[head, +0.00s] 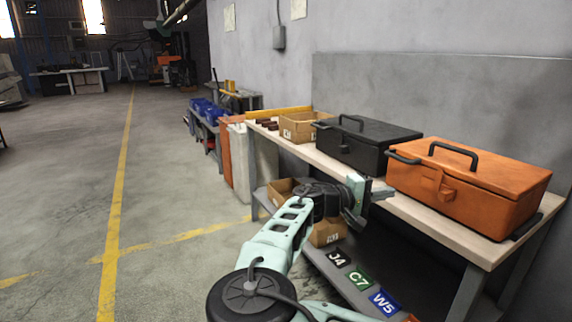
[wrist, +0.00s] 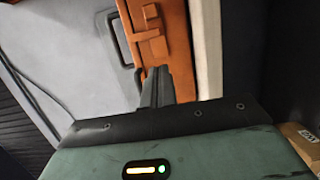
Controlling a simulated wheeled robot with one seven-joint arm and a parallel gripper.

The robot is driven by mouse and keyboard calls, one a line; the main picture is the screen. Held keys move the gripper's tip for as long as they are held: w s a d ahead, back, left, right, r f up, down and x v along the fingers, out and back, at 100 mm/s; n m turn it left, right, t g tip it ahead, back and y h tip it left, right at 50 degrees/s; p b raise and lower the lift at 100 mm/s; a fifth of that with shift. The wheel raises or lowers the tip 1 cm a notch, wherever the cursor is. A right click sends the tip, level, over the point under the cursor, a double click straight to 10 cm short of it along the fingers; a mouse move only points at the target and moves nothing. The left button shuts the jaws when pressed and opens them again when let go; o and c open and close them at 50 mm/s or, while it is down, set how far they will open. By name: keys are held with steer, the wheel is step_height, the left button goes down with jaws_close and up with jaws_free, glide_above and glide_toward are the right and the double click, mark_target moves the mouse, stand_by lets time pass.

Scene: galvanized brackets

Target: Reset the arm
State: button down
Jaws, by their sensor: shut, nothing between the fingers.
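My gripper (head: 382,194) is at the front edge of the workbench in the head view, level with the gap below the black toolbox. Its fingers are shut with nothing between them; the shut fingers also show in the wrist view (wrist: 157,88). My pale green arm reaches forward from the bottom of the head view and bends to the right. No object hangs from the gripper.
A black toolbox (head: 365,140) and an orange toolbox (head: 470,185) stand on the workbench (head: 378,188). A cardboard box (head: 297,127) sits farther back. A lower shelf with labels J4, C7 and W5 (head: 359,278) is below. Open floor (head: 60,180) lies left.

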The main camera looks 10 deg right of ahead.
steer(key=s+d+f+g+y, duration=0.1)
steer(key=s+f, duration=0.1)
steer(key=s+d+f+g+y, duration=0.1)
steer(key=d+f, duration=0.1)
steer(key=s+d+f+m+g+y, duration=0.1)
steer(key=s+d+f+y, duration=0.1)
steer(key=f, duration=0.1)
steer(key=shift+s, duration=0.35)
steer(key=s+a+f+g+y, duration=0.2)
steer(key=s+a+f+y, duration=0.5)
steer(key=s, duration=0.3)
steer(key=s+a+r+n+y, duration=0.2)
steer(key=s+a+r+y, duration=0.15)
steer(key=s+a, duration=0.35)
steer(key=s+a+r+n+y, duration=0.25)
steer(key=s+a+r, duration=0.2)
steer(key=a, duration=0.45)
steer(key=s+a+r+n+t+y, duration=0.1)
steer(key=s+a+r+t, duration=0.15)
steer(key=s, duration=0.25)
steer(key=s+a+r+n+t, duration=0.1)
steer(key=s+r+n, duration=0.1)
steer(key=s+r, duration=0.3)
step_height(320, 180, up, 16)
steer(key=p, duration=1.7)
steer(key=shift+s+d+f, duration=0.2)
